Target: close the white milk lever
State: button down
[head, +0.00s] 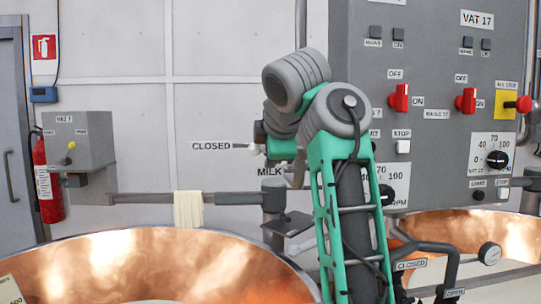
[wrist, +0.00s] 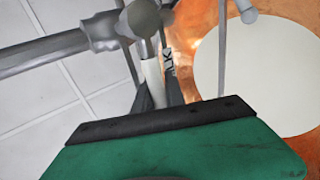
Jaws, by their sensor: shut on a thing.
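The white milk lever (wrist: 152,72) shows in the wrist view as a pale bar between the dark fingers of my gripper (wrist: 158,86), which are shut on it. In the head view my arm hides most of the lever. A small whitish end (head: 254,149) shows at the left of my gripper, close to the CLOSED label (head: 211,146). The lever's exact angle is hard to tell.
A copper vat (head: 190,262) is below at the left, and another (head: 450,232) is at the right. A horizontal pipe (head: 150,198) with a cloth (head: 188,210) runs at the left. A grey control panel (head: 440,50) with red switches stands behind my arm.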

jog(key=c, duration=1.4)
grip_release()
jog(key=shift+f, duration=0.1)
jog(key=v, duration=0.8)
